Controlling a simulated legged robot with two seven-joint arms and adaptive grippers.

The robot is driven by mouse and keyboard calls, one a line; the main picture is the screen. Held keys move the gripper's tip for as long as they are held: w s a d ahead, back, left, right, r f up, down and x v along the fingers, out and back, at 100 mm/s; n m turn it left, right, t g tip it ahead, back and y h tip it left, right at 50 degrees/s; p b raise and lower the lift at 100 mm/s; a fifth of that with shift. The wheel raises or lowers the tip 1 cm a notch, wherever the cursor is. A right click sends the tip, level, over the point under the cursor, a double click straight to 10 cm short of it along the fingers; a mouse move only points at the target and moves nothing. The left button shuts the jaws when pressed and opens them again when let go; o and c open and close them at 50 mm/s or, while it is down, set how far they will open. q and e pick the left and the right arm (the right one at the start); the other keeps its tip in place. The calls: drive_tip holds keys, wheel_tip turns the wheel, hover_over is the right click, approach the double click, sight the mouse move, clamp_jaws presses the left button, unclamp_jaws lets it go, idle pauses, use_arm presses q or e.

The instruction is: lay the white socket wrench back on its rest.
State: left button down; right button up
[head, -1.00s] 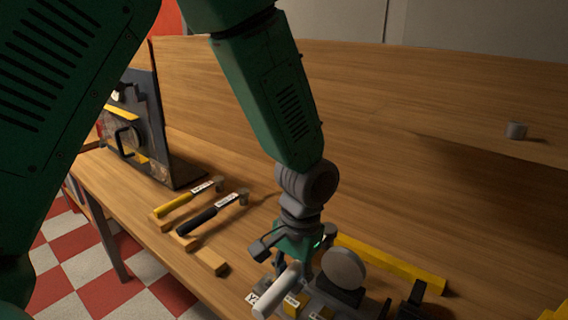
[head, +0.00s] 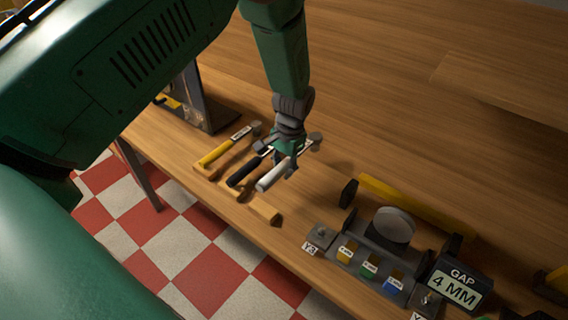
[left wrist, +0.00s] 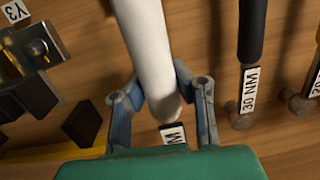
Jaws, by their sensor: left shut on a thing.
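The white socket wrench (head: 272,177) is in my left gripper (head: 287,163), its white handle pointing toward the table's front edge. In the left wrist view the fingers (left wrist: 160,92) close around the white handle (left wrist: 148,40), and a label partly shows at its end. A bare wooden rest block (head: 263,211) lies just in front of the white handle. The gripper hangs over the area right beside the black wrench (head: 245,173); whether the white wrench touches anything below is unclear. My right gripper is out of view.
A yellow-handled wrench (head: 215,152) lies left of the black one. A dark upright panel (head: 205,108) stands at the left. To the right are a fixture with a round grey disc (head: 394,228), coloured gauge blocks and a "GAP 4 MM" display (head: 458,288). The table behind is clear.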

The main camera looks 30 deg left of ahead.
use_arm(q)
drive_tip(key=shift+a, duration=0.1)
drive_tip(key=shift+f, duration=0.2)
drive_tip(key=b, duration=0.3)
hover_over(282, 193)
drive_tip(key=f, duration=0.4)
drive_tip(key=shift+w+f, duration=0.2)
drive_tip(key=shift+f, duration=0.85)
drive_tip(key=c, duration=1.4)
unclamp_jaws()
drive_tip(key=shift+s, duration=0.1)
drive_tip(key=shift+o, duration=0.2)
